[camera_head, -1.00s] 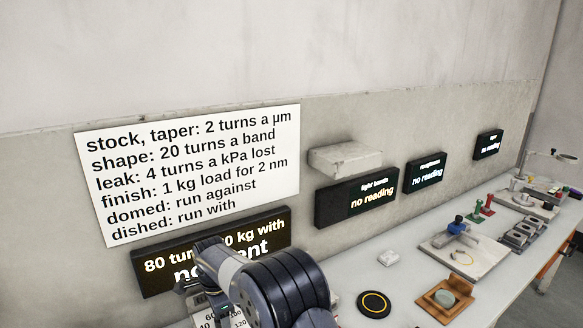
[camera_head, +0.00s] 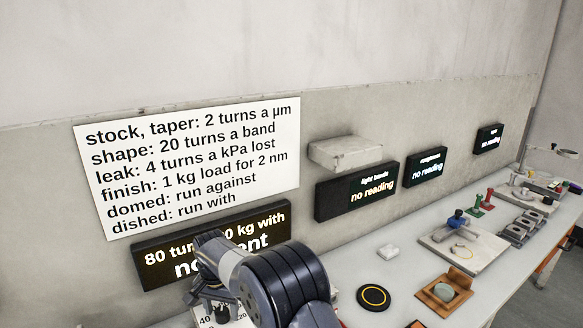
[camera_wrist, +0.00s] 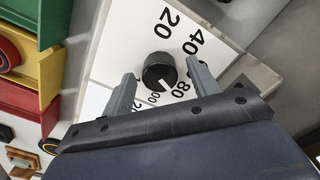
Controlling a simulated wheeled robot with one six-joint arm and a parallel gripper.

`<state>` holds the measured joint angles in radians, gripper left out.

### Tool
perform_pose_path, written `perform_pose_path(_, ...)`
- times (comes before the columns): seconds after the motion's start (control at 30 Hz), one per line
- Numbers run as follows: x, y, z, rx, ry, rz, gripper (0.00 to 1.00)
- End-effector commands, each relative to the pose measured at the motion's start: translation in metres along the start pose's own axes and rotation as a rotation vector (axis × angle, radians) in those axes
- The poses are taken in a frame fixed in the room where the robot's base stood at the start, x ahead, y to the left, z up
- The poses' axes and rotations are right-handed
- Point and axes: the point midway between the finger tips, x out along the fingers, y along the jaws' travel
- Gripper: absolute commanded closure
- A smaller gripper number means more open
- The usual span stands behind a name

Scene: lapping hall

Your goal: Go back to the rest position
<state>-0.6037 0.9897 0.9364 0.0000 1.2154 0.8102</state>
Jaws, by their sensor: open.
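My gripper (camera_wrist: 160,84) is open in the wrist view, with its two grey fingers spread apart. A black round knob (camera_wrist: 158,68) with a white pointer line shows between the fingertips, with a gap on both sides. The knob sits on a white dial plate (camera_wrist: 110,52) marked 20, 40, 80 and other numbers partly hidden. Its pointer aims towards the lower right, near the 80. In the head view my arm covers much of the dial plate (camera_head: 240,318), and my fingers cannot be made out clearly.
Behind my arm hangs a black display (camera_head: 160,262), partly covered. The bench (camera_head: 345,270) runs to the right with a black ring disc (camera_head: 374,297), a wooden tray (camera_head: 428,297) and a pale plate (camera_head: 485,252). Coloured bins (camera_wrist: 22,95) stand left of the dial.

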Motion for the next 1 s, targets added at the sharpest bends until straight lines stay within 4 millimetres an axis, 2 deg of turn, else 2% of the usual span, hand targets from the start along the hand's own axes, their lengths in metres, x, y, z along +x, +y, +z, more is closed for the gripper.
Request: perform_pose_path(1.0,0.0003,-0.0001,0.0000,-0.824,0.000,0.000,0.43)
